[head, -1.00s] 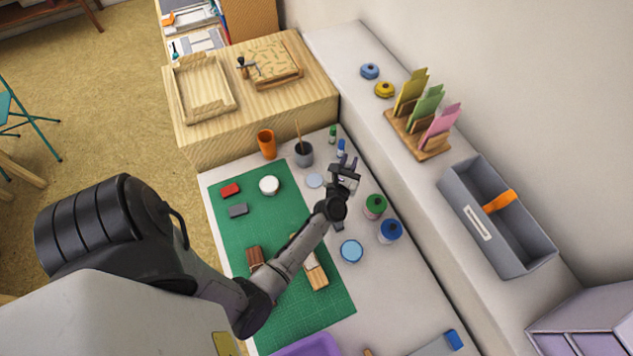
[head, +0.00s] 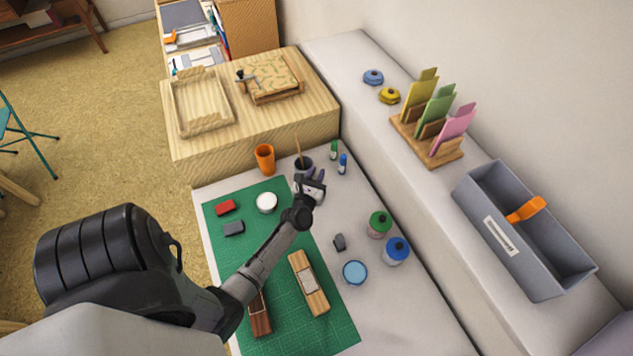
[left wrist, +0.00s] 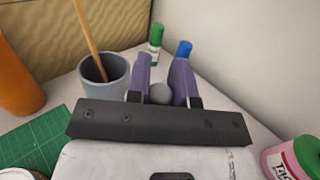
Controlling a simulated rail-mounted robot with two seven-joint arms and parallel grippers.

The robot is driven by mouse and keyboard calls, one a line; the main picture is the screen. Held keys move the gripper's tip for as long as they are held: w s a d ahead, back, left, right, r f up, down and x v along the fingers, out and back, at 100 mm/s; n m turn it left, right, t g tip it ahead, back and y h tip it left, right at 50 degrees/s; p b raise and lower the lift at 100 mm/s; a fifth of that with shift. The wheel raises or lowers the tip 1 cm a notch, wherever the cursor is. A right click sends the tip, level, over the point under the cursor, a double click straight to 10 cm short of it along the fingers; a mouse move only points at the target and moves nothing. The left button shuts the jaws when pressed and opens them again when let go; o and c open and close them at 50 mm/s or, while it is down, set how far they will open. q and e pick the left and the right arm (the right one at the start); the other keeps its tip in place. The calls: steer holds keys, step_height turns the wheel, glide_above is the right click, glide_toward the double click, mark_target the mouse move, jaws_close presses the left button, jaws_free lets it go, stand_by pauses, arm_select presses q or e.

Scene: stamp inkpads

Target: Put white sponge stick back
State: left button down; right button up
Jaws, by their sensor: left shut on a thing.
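My left gripper (head: 312,187) is over the white table, just in front of the grey cup (head: 303,166). In the left wrist view its two purple fingers (left wrist: 161,82) are shut on a small grey round-ended thing (left wrist: 160,94). I take this for the white sponge stick, but most of it is hidden behind the gripper body. The grey cup also shows in the left wrist view (left wrist: 104,84), left of the fingers and apart from them, with a thin wooden stick (left wrist: 88,38) standing in it. My right gripper is not in view.
An orange cup (head: 265,159) stands left of the grey cup. Small green (head: 333,150) and blue (head: 343,164) bottles stand behind the gripper. Green-topped (head: 379,225) and blue-topped (head: 396,251) jars are to the right. A green mat (head: 278,268) holds blocks and a white round container (head: 266,202).

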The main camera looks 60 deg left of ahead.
arm_select(q)
steer(key=shift+f+b, duration=1.25)
steer(key=shift+f, duration=0.55)
steer(key=shift+f, duration=0.1)
steer(key=shift+f+b, duration=0.15)
steer(key=shift+b, duration=0.15)
steer(key=c, duration=1)
jaws_free()
steer(key=shift+r+p, duration=0.25)
steer(key=shift+p, duration=0.05)
steer(key=shift+s+d, duration=0.15)
steer(key=shift+s, duration=0.05)
steer(key=v, duration=1.1)
steer(key=shift+s+d, duration=0.15)
steer(key=shift+s, duration=0.05)
